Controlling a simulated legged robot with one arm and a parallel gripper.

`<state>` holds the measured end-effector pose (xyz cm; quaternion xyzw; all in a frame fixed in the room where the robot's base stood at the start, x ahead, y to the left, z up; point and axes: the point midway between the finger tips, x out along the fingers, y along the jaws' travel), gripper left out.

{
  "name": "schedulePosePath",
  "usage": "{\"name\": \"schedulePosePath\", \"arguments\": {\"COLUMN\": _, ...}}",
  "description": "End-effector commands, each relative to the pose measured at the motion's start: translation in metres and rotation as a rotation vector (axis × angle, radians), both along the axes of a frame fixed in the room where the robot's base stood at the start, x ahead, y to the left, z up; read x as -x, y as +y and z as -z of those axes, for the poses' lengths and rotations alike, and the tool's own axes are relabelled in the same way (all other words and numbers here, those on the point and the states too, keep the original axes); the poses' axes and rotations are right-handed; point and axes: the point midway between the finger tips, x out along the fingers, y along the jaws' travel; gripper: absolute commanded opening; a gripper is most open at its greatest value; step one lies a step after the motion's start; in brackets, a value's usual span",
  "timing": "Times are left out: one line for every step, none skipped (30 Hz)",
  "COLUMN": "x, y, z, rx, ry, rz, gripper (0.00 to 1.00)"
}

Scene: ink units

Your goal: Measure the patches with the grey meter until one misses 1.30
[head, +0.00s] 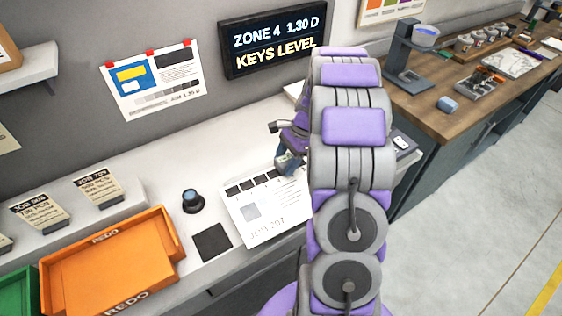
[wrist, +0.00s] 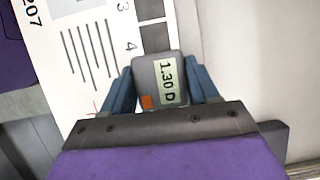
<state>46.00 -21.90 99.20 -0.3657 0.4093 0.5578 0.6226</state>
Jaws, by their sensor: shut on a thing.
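The test sheet (head: 262,207) lies on the white counter, with a row of dark patches along its upper edge. My gripper (head: 287,158) is at the right part of that row. In the wrist view my gripper (wrist: 162,88) is shut on the grey meter (wrist: 150,75), whose display reads 1.30 D. The meter also shows in the head view (head: 285,162), partly hidden by my arm. It sits at the patch row of the sheet (wrist: 75,55), by the printed number 4. The patch under the meter is hidden. The wall display (head: 273,38) reads "ZONE 4 1.30 D" and "KEYS LEVEL".
An orange REDO tray (head: 160,225) stands at the left, beside a green tray (head: 18,292). A dark knob-like loupe (head: 192,201) and a black square (head: 212,242) lie left of the sheet. A wooden bench (head: 440,110) with tools is at the right.

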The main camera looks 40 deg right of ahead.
Motion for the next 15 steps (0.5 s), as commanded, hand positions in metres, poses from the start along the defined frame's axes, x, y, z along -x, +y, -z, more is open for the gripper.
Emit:
{"name": "schedulePosePath", "arguments": {"x": 0.000, "y": -0.001, "z": 0.000, "rx": -0.001, "ry": -0.001, "rz": 0.001, "gripper": 0.27}}
{"name": "schedulePosePath", "arguments": {"x": 0.000, "y": -0.001, "z": 0.000, "rx": -0.001, "ry": 0.000, "rz": 0.001, "gripper": 0.27}}
{"name": "schedulePosePath", "arguments": {"x": 0.000, "y": 0.000, "z": 0.000, "rx": 0.000, "ry": -0.001, "rz": 0.001, "gripper": 0.27}}
{"name": "schedulePosePath", "arguments": {"x": 0.000, "y": 0.002, "z": -0.001, "rx": 0.002, "ry": 0.000, "rz": 0.001, "gripper": 0.27}}
{"name": "schedulePosePath", "arguments": {"x": 0.000, "y": 0.004, "z": -0.001, "rx": 0.004, "ry": 0.000, "rz": 0.001, "gripper": 0.27}}
{"name": "schedulePosePath", "arguments": {"x": 0.000, "y": 0.006, "z": -0.002, "rx": 0.005, "ry": 0.001, "rz": 0.001, "gripper": 0.27}}
{"name": "schedulePosePath", "arguments": {"x": 0.000, "y": 0.007, "z": -0.002, "rx": 0.007, "ry": 0.001, "rz": 0.001, "gripper": 0.27}}
{"name": "schedulePosePath", "arguments": {"x": 0.000, "y": 0.010, "z": -0.003, "rx": 0.008, "ry": 0.001, "rz": 0.001, "gripper": 0.27}}
{"name": "schedulePosePath", "arguments": {"x": 0.001, "y": 0.013, "z": -0.003, "rx": 0.010, "ry": 0.002, "rz": 0.001, "gripper": 0.27}}
{"name": "schedulePosePath", "arguments": {"x": 0.001, "y": 0.015, "z": -0.004, "rx": 0.011, "ry": 0.003, "rz": -0.001, "gripper": 0.27}}
{"name": "schedulePosePath", "arguments": {"x": 0.001, "y": 0.017, "z": -0.004, "rx": 0.012, "ry": 0.003, "rz": -0.001, "gripper": 0.27}}
{"name": "schedulePosePath", "arguments": {"x": 0.002, "y": 0.019, "z": -0.004, "rx": 0.012, "ry": 0.004, "rz": 0.000, "gripper": 0.27}}
{"name": "schedulePosePath", "arguments": {"x": 0.002, "y": 0.019, "z": -0.005, "rx": 0.012, "ry": 0.004, "rz": 0.000, "gripper": 0.27}}
{"name": "schedulePosePath", "arguments": {"x": 0.002, "y": 0.019, "z": -0.005, "rx": 0.012, "ry": 0.004, "rz": 0.000, "gripper": 0.27}}
{"name": "schedulePosePath", "arguments": {"x": 0.002, "y": 0.018, "z": -0.004, "rx": 0.011, "ry": 0.003, "rz": 0.000, "gripper": 0.27}}
